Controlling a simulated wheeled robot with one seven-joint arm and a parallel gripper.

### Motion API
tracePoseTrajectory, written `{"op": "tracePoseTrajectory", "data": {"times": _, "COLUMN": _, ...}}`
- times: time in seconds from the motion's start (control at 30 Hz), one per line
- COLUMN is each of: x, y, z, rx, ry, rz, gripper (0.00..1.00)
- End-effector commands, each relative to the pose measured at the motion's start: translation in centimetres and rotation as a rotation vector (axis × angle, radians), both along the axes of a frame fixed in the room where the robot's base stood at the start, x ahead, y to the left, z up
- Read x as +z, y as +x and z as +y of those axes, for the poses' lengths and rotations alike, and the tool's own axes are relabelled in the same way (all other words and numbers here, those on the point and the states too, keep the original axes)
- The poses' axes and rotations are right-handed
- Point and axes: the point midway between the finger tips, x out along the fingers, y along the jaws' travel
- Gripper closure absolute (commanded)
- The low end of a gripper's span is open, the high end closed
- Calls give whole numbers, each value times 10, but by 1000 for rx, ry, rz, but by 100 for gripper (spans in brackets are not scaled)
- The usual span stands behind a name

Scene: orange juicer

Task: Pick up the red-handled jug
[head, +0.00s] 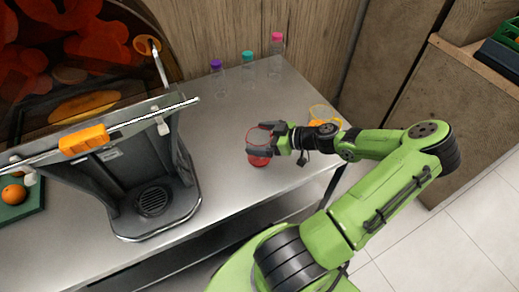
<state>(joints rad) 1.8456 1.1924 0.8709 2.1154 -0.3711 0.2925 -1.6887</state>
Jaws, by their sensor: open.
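The red jug (259,160) stands on the metal counter, to the right of the juicer. It has a clear body with a red rim and red lower part; my gripper hides some of it, and I cannot make out its handle. My gripper (258,143) is open and reaches in from the right at the jug's upper part. I cannot tell whether the fingers touch the jug.
A juicer (190,205) with a raised front and orange handle fills the left. Clear bottles with purple (215,63), teal (248,56) and pink (277,36) caps stand at the back. A yellow-orange item (322,114) lies behind my wrist. Counter left of the jug is clear.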

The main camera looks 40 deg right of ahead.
Motion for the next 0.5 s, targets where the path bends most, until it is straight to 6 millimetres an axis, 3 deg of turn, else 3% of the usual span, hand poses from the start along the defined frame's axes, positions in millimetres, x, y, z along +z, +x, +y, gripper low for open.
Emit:
{"op": "tracePoseTrajectory", "data": {"times": 0.27, "x": -2, "y": 5, "z": 2, "rx": -1, "ry": -1, "rz": 2, "gripper": 2}}
{"op": "tracePoseTrajectory", "data": {"times": 0.5, "x": -2, "y": 5, "z": 2, "rx": -1, "ry": -1, "rz": 2, "gripper": 38}}
